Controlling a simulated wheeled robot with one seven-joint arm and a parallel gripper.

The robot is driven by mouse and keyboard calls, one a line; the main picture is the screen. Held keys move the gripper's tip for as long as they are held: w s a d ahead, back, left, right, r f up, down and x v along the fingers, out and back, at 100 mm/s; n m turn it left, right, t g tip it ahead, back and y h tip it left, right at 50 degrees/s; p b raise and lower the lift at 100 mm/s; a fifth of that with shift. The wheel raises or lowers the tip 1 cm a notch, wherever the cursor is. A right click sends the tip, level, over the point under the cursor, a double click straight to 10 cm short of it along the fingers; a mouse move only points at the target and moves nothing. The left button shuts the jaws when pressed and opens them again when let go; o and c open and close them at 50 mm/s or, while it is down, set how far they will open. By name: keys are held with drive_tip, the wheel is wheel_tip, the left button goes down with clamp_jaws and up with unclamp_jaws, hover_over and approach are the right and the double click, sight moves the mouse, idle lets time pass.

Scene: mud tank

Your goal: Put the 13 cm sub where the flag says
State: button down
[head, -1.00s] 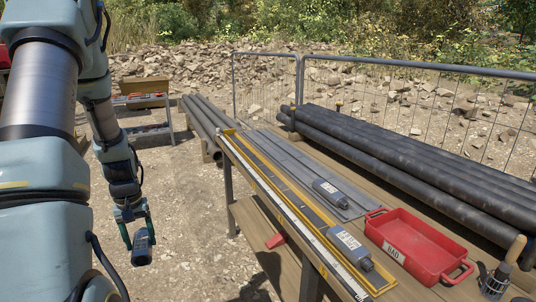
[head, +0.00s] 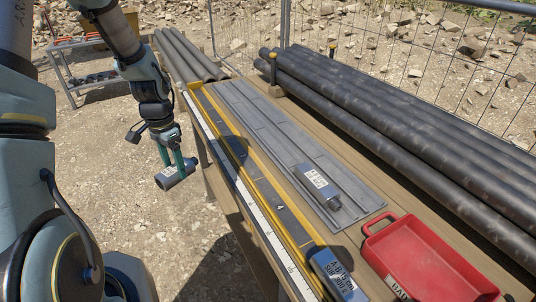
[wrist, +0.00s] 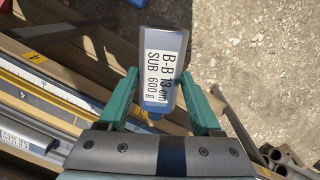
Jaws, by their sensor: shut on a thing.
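My gripper (head: 176,164) is shut on a blue-grey sub (head: 174,177) with a white label. In the wrist view the held sub (wrist: 163,68) sits between the green fingers (wrist: 162,102) and its label reads "B-B 13 cm SUB 600 g". The gripper holds it in the air, left of the bench. A long yellow-edged trough (head: 202,101) with a white scale runs along the bench and holds dark sections. A labelled blue sub (head: 338,275) lies at its near end. Another labelled sub (head: 317,185) lies on the grey slatted mat (head: 262,125). I cannot clearly make out a flag.
A red tray (head: 425,262) stands at the bench's near right. Thick black pipes (head: 400,115) lie along the right side, with a mesh fence (head: 390,45) behind. Grey pipes (head: 190,55) lie beyond the far end. Open gravel lies left of the bench.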

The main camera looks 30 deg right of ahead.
drive_tip(key=s+d+r+m+p, duration=0.2)
drive_tip(key=s+d+r+m, duration=0.2)
drive_tip(key=s+d+m, duration=0.7)
drive_tip(key=s+d+r+m+p, duration=0.1)
drive_tip(key=s+d+r+m, duration=0.3)
drive_tip(key=s+d+m, duration=0.65)
drive_tip(key=shift+m+t+y, duration=0.3)
drive_tip(key=shift+m+y, duration=0.1)
drive_tip(key=shift+m, duration=0.45)
drive_tip(key=f+b, duration=0.4)
drive_tip(key=a+f+b, duration=0.1)
drive_tip(key=f+b, duration=0.1)
drive_tip(key=shift+s+f, duration=0.2)
drive_tip(key=shift+f, duration=0.1)
drive_tip(key=shift+f+b, duration=0.65)
drive_tip(key=shift+f, duration=0.25)
drive_tip(key=shift+a+f, duration=0.1)
drive_tip(key=shift+f, duration=0.35)
unclamp_jaws()
